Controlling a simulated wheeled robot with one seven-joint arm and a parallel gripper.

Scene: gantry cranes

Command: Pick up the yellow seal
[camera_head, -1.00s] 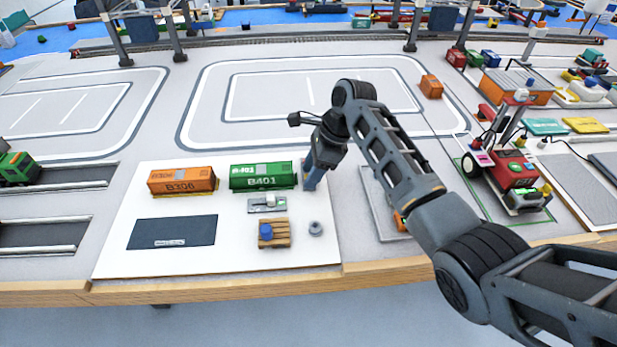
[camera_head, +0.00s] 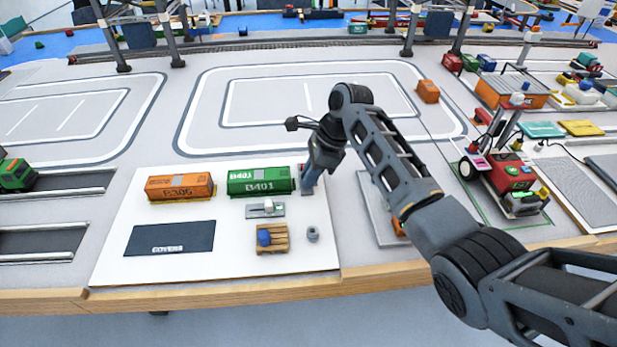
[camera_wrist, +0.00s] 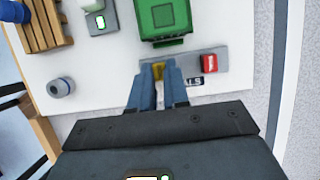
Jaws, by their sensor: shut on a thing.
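The yellow seal (camera_wrist: 158,71) shows between the fingertips of my gripper (camera_wrist: 158,82) in the wrist view. My gripper is shut on it, at the grey seal holder (camera_wrist: 185,66). Whether the seal is still seated in the holder I cannot tell. A red seal (camera_wrist: 208,63) stands at the holder's right end, beside my fingers. In the head view my gripper (camera_head: 308,186) is low over the right edge of the white board, and the yellow seal is hidden there.
The green container B401 (camera_head: 260,182) is just left of my gripper, with an orange container (camera_head: 180,187) beyond it. A wooden pallet (camera_head: 272,239) and a small grey ring (camera_head: 313,234) are nearer the front. A grey tray (camera_head: 380,208) lies to the right.

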